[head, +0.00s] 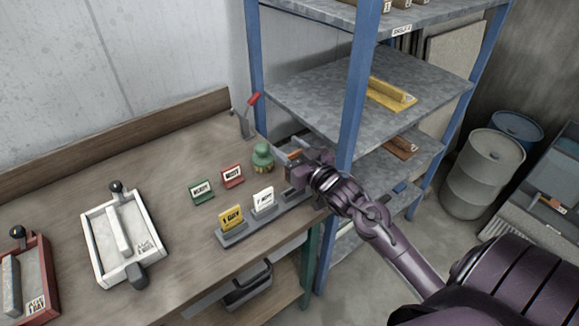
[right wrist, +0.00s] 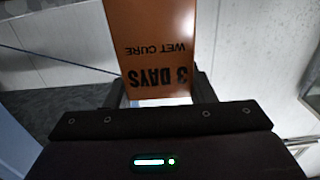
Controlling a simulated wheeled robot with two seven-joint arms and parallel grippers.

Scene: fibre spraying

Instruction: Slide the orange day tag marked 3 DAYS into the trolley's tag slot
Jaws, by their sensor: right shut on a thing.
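The orange tag marked 3 DAYS, WET CURE (right wrist: 160,50) fills the upper middle of the right wrist view, its print upside down. My right gripper (head: 297,168) is shut on it, and a small orange part of the tag (head: 293,154) shows in the head view. The gripper is over the right end of a grey tag rack (head: 236,238) on the bench. A yellow tag marked 1 DAY (head: 231,217) and a white tag (head: 264,200) stand in the rack. My left gripper is out of view. I cannot make out the trolley's tag slot.
The wooden bench (head: 160,185) carries green (head: 202,191) and red (head: 232,176) sign stands, a green object (head: 262,156) and a white-framed mould (head: 99,263). A blue shelf post (head: 359,90) rises close to my right gripper. Drums (head: 482,172) stand at right.

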